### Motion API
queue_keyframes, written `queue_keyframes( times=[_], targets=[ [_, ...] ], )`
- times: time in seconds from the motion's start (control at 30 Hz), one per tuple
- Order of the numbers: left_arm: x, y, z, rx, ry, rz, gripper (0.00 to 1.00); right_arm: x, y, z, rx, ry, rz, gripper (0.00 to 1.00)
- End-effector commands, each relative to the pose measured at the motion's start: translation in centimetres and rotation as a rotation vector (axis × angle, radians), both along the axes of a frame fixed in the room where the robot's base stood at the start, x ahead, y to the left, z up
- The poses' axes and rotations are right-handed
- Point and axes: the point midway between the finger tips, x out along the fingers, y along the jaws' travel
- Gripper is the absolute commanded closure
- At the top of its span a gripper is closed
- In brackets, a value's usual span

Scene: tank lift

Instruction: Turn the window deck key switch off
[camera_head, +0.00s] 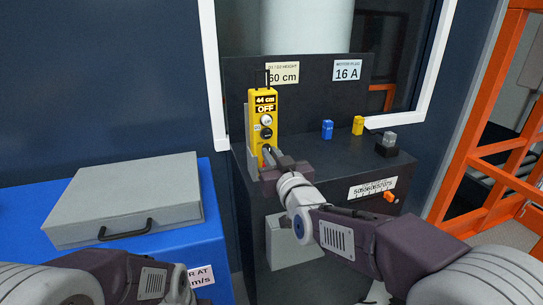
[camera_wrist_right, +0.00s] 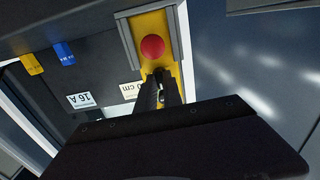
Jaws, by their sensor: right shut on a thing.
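The yellow control box (camera_head: 257,118) stands upright at the window deck in the head view. Its display reads "44 cm" and "OFF". My right gripper (camera_head: 269,153) is at the lower front of this box, shut on the key of the key switch. The gripper hides the key switch in the head view. In the right wrist view the fingers (camera_wrist_right: 160,78) close together against the yellow face, beside a round red button (camera_wrist_right: 152,48). The key's angle cannot be made out. My left arm shows at the bottom left; its gripper is out of view.
A grey case (camera_head: 125,198) lies on a blue table (camera_head: 215,225) at left. Blue (camera_head: 327,130) and yellow (camera_head: 358,125) blocks and a grey-black piece (camera_head: 387,146) stand on the dark deck. Signs reading "60 cm" and "16 A" (camera_head: 347,71) are behind. An orange frame (camera_head: 480,130) is at right.

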Motion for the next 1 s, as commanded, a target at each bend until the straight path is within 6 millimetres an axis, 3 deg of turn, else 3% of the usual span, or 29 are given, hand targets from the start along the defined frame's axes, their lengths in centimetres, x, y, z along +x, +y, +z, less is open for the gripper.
queue_keyframes(
  times=[0.17, 0.2, 0.23, 0.6, 1.0],
  targets=[
    [0.0, 0.0, 0.0, 0.000, 0.000, 0.000, 0.64, 0.0, 0.0, -0.2, -0.001, 0.004, 0.001, 1.00],
    [0.0, 0.0, 0.0, 0.000, 0.000, 0.000, 0.64, 0.0, 0.0, -0.2, -0.001, 0.004, 0.001, 0.87],
    [0.0, 0.0, 0.0, 0.000, 0.000, 0.000, 0.64, 0.0, 0.0, -0.2, -0.001, 0.004, 0.001, 0.80],
    [0.0, 0.0, 0.1, 0.000, 0.000, 0.000, 0.64, -0.4, -0.1, 0.0, 0.001, 0.001, 0.000, 0.80],
    [0.0, 0.0, 1.1, 0.000, 0.000, 0.000, 0.64, -7.2, -2.3, 0.1, 0.001, 0.001, 0.001, 0.80]
  ],
)
